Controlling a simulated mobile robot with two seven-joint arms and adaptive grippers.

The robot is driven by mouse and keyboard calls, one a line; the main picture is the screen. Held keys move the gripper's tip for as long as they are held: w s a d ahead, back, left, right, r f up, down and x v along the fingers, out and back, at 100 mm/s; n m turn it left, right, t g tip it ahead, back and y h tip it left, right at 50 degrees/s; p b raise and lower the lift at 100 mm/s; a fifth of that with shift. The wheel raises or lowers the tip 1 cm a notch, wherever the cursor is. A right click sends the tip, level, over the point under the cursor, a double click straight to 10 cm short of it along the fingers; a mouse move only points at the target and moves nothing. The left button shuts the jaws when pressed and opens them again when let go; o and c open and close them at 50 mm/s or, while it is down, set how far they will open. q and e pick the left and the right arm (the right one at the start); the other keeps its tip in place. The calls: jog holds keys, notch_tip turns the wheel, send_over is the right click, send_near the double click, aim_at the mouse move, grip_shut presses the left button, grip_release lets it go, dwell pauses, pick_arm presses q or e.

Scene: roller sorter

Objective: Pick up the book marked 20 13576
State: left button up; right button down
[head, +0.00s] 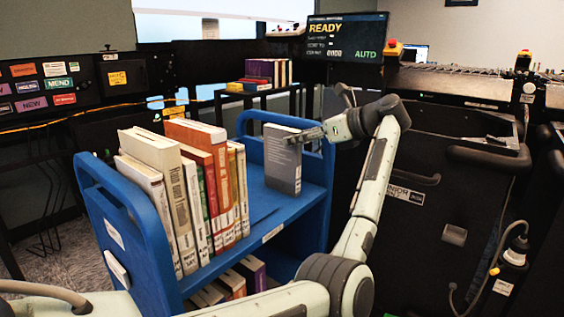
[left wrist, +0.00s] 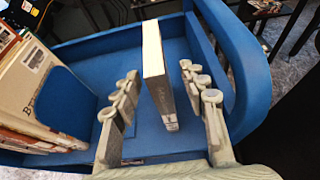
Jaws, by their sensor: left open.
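A grey book (head: 282,160) stands upright and alone at the right end of the blue cart's top shelf. My left gripper (head: 312,134) reaches in from the right at its upper part. In the left wrist view, my left gripper (left wrist: 160,108) is open, with one finger on each side of the grey book (left wrist: 157,70) and gaps between. A small label shows low on the book's spine, too small to read, so I cannot tell if it says 20 13576. My right gripper is not in view.
The blue cart (head: 128,232) holds a row of several books (head: 190,185) at the left of its top shelf, with bare shelf between. More books lie on the lower shelf. A dark cabinet (head: 440,220) stands to the right. A screen (head: 345,35) reads READY.

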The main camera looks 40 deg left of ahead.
aim_at(279, 145)
pick_arm(q)
jog(key=x, duration=0.5)
jog(key=p+x, duration=0.1)
jog(key=x, duration=0.1)
jog(key=shift+s+f, duration=0.15)
jog(key=shift+f, duration=0.2)
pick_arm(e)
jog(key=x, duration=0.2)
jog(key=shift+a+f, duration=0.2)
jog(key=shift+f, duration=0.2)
pick_arm(q)
jog(key=shift+c, duration=0.5)
grip_shut()
